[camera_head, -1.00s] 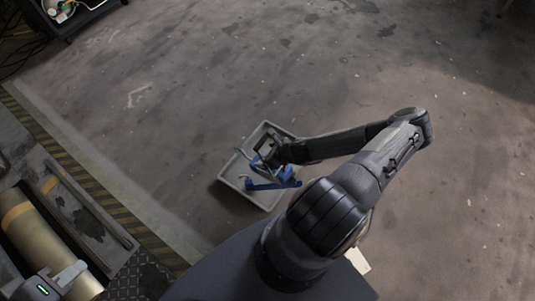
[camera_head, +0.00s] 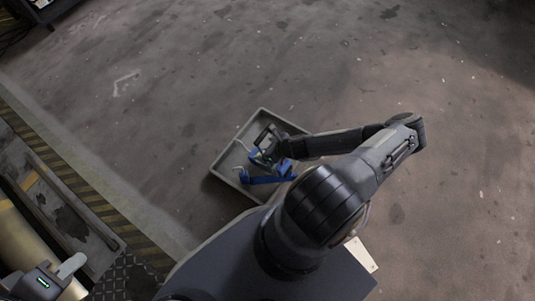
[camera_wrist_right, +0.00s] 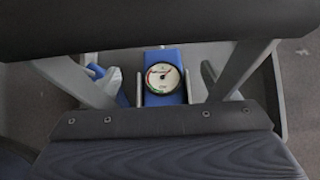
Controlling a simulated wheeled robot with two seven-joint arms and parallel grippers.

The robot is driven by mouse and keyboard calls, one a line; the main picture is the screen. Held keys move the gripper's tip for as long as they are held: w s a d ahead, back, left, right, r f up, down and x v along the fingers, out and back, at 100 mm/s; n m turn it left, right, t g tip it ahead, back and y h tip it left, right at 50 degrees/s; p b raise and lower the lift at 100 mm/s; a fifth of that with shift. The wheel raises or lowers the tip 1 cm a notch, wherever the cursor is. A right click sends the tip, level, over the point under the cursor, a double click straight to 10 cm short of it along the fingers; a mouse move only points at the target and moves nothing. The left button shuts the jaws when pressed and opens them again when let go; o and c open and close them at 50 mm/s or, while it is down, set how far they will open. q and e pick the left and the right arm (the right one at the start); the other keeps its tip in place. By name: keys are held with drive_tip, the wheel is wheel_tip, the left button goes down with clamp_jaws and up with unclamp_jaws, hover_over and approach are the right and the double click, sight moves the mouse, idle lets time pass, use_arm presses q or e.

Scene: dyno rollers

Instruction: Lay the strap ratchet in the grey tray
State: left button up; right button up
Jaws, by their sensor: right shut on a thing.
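The grey tray (camera_head: 218,172) lies on the floor in the middle of the head view. My right gripper (camera_head: 271,154) reaches over it from the right and is shut on the blue strap ratchet (camera_head: 285,168). In the right wrist view, a blue body with a round white dial (camera_wrist_right: 162,78) and metal side bars sits between the fingers, with the tray behind it. Blue strap (camera_head: 262,180) and pale hooks show over the tray in the head view; whether they touch its floor I cannot tell.
Bare concrete floor (camera_head: 400,60) lies open beyond and right of the tray. A yellow-black striped edge (camera_head: 100,205) and a large pale cylinder (camera_head: 22,245) are at the left. A dark shelf (camera_head: 45,10) stands at the top left.

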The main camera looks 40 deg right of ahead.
wheel_tip(320, 180, down, 4)
drive_tip(key=shift+r+b, duration=0.1)
drive_tip(key=shift+b, duration=0.6)
drive_tip(key=o, duration=2)
drive_tip(key=shift+r, duration=0.1)
